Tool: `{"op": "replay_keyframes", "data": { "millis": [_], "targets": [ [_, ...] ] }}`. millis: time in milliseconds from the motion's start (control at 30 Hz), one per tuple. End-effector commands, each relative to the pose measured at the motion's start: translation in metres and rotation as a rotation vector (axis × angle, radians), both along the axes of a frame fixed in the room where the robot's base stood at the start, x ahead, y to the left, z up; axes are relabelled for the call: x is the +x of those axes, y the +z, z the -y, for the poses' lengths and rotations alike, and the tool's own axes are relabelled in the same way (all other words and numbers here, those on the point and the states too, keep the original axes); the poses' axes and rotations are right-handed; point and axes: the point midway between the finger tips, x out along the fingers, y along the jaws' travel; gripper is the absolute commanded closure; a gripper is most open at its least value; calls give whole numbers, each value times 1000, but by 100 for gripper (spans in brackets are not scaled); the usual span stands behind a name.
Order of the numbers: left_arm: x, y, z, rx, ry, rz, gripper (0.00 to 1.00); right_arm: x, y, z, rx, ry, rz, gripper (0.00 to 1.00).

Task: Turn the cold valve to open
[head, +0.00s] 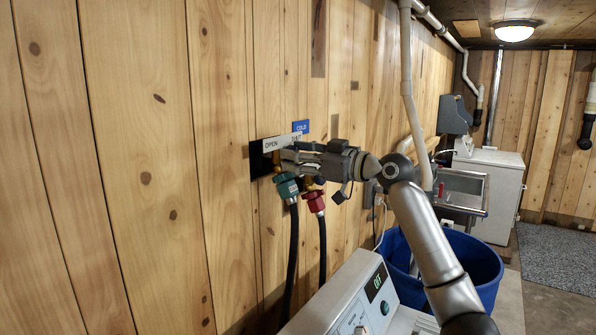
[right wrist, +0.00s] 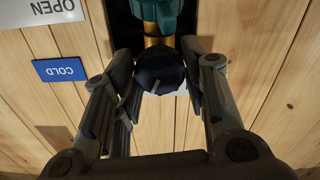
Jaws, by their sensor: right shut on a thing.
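The cold valve's dark blue knob (right wrist: 160,70) shows between the two fingers of my right gripper (right wrist: 158,62) in the right wrist view. The right gripper is shut on this knob. In the head view my right gripper (head: 284,162) reaches in from the right and hides the knob. A brass stem and a green hose fitting (right wrist: 156,12) adjoin the knob; the green fitting (head: 287,187) hangs below the gripper in the head view. A blue COLD sign (head: 301,127) and a white OPEN label (head: 275,145) are on the wall. My left gripper is out of view.
A red hose fitting (head: 315,201) hangs close to the right of the green one, each with a black hose. A white machine (head: 345,300) with a lit display stands below. A blue tub (head: 470,262) is beyond it, and a sink (head: 462,190) stands farther back.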

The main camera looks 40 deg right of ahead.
Motion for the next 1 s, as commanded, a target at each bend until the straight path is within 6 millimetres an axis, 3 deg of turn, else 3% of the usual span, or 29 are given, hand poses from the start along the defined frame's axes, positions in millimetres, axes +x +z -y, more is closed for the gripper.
{"op": "replay_keyframes", "data": {
  "millis": [100, 500, 533, 667, 1000],
  "targets": [
    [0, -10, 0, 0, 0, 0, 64, 0, -2, 0, -80, 0, 22, 84],
    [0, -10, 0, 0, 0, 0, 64, 0, 0, 0, -114, 0, 30, 84],
    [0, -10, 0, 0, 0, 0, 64, 0, 0, 0, -114, 0, 30, 56],
    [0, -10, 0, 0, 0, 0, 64, 0, 0, 0, -113, 0, 29, 40],
    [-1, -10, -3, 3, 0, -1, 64, 0, 0, 0, -113, 1, 30, 38]
  ]
}}
